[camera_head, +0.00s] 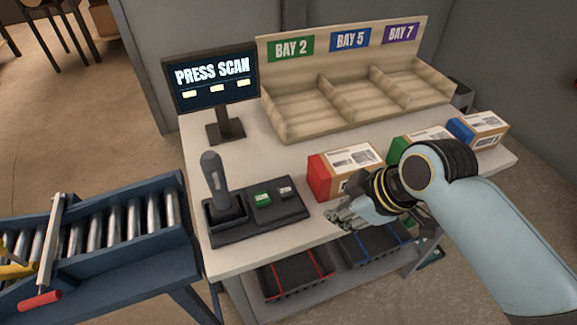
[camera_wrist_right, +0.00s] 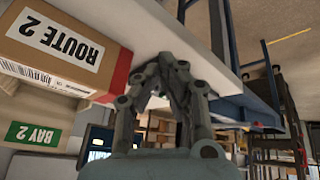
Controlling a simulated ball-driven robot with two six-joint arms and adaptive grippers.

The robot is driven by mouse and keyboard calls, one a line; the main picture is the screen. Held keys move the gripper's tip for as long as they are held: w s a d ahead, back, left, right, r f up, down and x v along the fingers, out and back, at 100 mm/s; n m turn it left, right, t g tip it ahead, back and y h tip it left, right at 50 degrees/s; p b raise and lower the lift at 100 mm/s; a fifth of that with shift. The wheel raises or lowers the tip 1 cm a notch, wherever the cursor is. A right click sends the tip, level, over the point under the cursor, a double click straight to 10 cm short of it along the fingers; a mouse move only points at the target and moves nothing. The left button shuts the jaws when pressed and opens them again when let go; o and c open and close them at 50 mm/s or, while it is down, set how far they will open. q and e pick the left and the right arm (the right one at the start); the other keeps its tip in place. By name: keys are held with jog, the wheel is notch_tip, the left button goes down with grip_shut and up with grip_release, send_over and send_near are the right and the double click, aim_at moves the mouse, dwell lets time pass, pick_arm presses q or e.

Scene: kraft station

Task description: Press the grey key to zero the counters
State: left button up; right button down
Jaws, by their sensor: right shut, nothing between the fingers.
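The grey key (camera_head: 285,191) sits on a dark key panel (camera_head: 262,217) on the table, to the right of a green SCAN key (camera_head: 263,198). A screen (camera_head: 212,77) behind it reads PRESS SCAN, with three small pale marks below. My right gripper (camera_head: 337,217) is shut and empty at the table's front edge, in front of the red-ended box and to the right of the panel. In the right wrist view its fingers (camera_wrist_right: 172,62) are together beside the table edge. The keys are not seen in that view. My left gripper is not in view.
A red-ended box (camera_head: 345,169), a green-ended box (camera_head: 399,147) and a blue-ended box (camera_head: 478,129) stand along the table. A handheld scanner (camera_head: 215,178) stands in its holder left of the keys. A bay rack (camera_head: 290,124) is behind; a roller conveyor (camera_head: 110,231) is left.

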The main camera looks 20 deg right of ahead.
notch_tip(320, 180, up, 5)
jog(key=w+a+n+y+p, duration=0.1)
jog(key=w+a+n, duration=0.1)
jog(key=w, duration=0.1)
notch_tip(320, 180, up, 4)
jog(key=n+t+y, duration=0.2)
jog(key=n+y, duration=0.1)
jog(key=n, duration=0.3)
send_over(284, 192)
pick_arm(q)
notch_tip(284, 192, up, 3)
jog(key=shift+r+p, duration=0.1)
jog(key=shift+p, duration=0.35)
pick_arm(e)
jog(key=shift+r+h, duration=0.2)
jog(key=shift+h, duration=0.1)
notch_tip(284, 192, down, 8)
jog(key=b, duration=0.7)
jog(key=shift+r, duration=0.2)
pick_arm(q)
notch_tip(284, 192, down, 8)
jog(key=shift+b, duration=0.4)
pick_arm(e)
jog(key=shift+f, duration=0.65)
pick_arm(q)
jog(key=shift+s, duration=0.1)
pick_arm(e)
jog(key=shift+f, duration=0.4)
